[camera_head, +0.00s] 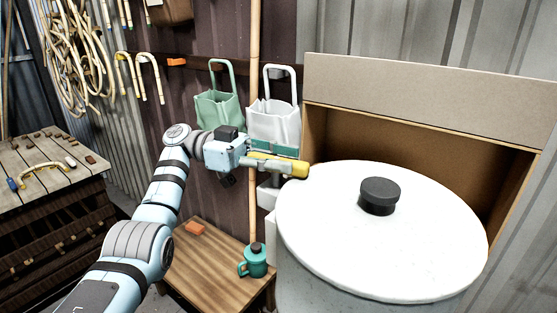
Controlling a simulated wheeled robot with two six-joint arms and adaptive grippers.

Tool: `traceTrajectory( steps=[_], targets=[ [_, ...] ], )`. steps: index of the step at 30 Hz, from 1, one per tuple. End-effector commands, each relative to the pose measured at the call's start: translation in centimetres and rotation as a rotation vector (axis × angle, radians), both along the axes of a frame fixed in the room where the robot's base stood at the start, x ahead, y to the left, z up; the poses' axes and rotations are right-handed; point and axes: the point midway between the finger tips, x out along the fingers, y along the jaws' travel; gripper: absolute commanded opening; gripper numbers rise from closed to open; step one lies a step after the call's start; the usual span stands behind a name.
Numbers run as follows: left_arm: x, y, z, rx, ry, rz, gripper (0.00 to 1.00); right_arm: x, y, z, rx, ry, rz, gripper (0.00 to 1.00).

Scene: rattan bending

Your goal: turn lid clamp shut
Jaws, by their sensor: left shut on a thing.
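A large white drum with a flat round white lid (345,235) stands at the right. A black knob (379,196) sits on top of the lid. How far the clamp is turned cannot be told. My right gripper is not in view.
A wooden table (205,268) left of the drum holds a teal jug (256,261) and an orange block (195,228). A bamboo pole (254,60) rises behind my left gripper. Green (219,108) and white bags (274,122) hang behind. A cardboard box (420,98) stands behind the lid.

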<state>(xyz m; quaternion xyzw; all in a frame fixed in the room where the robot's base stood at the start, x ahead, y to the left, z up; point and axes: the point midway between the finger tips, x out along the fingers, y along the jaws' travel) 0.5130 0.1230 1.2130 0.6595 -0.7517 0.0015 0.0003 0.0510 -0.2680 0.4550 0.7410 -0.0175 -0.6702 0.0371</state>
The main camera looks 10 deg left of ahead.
Motion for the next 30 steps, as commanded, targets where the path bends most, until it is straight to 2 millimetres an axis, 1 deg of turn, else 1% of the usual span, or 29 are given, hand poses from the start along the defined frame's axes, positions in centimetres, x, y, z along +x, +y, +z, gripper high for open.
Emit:
traceTrajectory(
  steps=[1,2,3,5,13,16,17,20,24,27,30],
  targets=[
    [0.0,0.0,-0.4,0.006,0.007,-0.003,0.0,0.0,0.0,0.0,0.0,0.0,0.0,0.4],
    [0.0,0.0,-0.4,0.007,0.007,-0.003,0.25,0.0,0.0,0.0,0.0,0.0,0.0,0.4],
    [0.0,0.0,-0.4,0.006,0.006,-0.003,0.31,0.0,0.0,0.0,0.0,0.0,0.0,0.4],
    [0.0,0.0,-0.3,0.006,0.005,-0.002,0.41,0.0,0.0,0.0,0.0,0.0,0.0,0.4],
    [0.0,0.0,-0.1,0.002,0.003,0.001,0.42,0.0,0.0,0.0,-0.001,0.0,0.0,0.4],
    [0.0,0.0,0.5,0.002,0.001,0.001,0.42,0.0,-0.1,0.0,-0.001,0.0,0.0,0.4],
    [0.0,0.0,1.0,0.002,-0.001,0.001,0.42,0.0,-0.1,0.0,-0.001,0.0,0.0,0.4],
    [0.0,0.0,3.2,0.002,-0.002,0.001,0.42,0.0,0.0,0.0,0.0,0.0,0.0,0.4],
    [0.0,0.0,6.9,0.002,0.0,0.0,0.42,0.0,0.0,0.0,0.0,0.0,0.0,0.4],
    [0.0,-0.1,8.8,0.002,0.003,0.0,0.42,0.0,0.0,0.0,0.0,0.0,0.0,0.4],
    [0.0,-0.1,9.7,0.003,0.004,-0.001,0.42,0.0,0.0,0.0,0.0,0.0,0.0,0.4]
  ],
)
